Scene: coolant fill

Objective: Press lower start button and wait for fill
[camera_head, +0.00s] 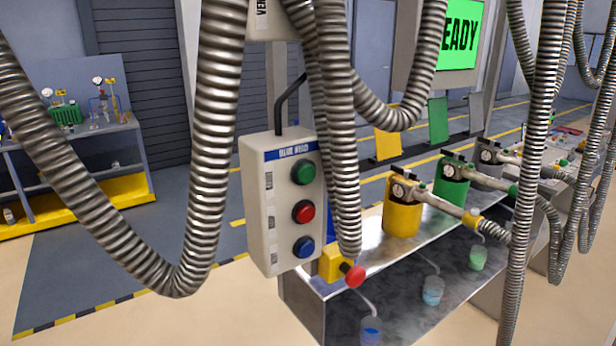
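A pale grey control box (268,215) hangs at the centre, with a blue label strip (291,152) on top that seems to read "BLUE HEAD". On its face are a green button (303,173), a red button (303,211) below it and a blue button (303,247) lowest. All three buttons are in plain sight with nothing touching them. Neither of my grippers is in view.
Ribbed metal hoses (213,150) hang left and right of the box, one close along its right side. A metal bench (365,250) carries yellow (403,218) and green (450,189) filling heads; cups of blue (371,331) and green (478,258) liquid stand below. A workbench (140,160) stands left.

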